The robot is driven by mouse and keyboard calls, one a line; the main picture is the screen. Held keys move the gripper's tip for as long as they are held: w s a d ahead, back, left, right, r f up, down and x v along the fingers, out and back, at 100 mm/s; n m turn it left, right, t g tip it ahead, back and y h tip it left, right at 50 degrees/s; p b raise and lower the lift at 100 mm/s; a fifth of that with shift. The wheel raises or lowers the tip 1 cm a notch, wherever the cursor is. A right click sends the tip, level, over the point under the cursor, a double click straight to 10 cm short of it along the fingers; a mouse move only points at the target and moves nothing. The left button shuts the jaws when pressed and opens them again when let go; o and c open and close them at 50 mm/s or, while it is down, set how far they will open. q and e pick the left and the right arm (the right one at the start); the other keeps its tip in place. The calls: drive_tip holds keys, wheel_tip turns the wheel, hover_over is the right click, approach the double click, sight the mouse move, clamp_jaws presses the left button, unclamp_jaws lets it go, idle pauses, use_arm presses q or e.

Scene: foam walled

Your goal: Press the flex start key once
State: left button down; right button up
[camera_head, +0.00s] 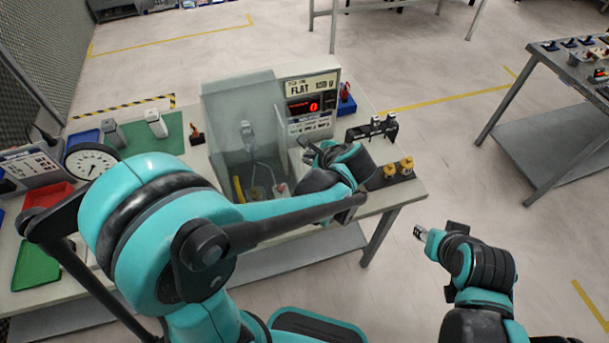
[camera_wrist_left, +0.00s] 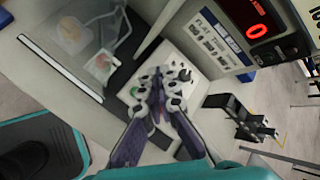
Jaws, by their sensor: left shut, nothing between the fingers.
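The tester (camera_head: 311,100) is a pale box with a "FLAT" label, a red display reading 0 and a clear-walled chamber (camera_head: 235,110) at its left. In the left wrist view its display (camera_wrist_left: 257,29) also reads 0. Below lies a pale key panel (camera_wrist_left: 195,92) with a green key (camera_wrist_left: 134,92) and several dark round shapes. I cannot read which key is flex start. My left gripper (camera_head: 306,146) is shut and empty; in the wrist view its fingers (camera_wrist_left: 161,84) are over the panel, hiding part of it. I cannot tell whether they touch. My right gripper (camera_head: 418,233) is away over the floor.
Yellow-topped parts (camera_head: 398,168) and a black fixture (camera_head: 372,130) stand right of the tester. A dial gauge (camera_head: 91,162), a green mat (camera_head: 150,133) and a red tray (camera_head: 47,194) lie at left. Another table (camera_head: 560,80) is far right.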

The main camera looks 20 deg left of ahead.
use_arm(q)
drive_tip(key=shift+w, duration=0.1)
drive_tip(key=shift+f, duration=0.1)
idle(0.3)
wheel_tip(320, 180, down, 9)
drive_tip(key=b, duration=0.7)
drive_tip(key=shift+r, duration=0.2)
idle(0.9)
drive_tip(key=shift+f+b, duration=0.45)
drive_tip(key=shift+b, duration=0.1)
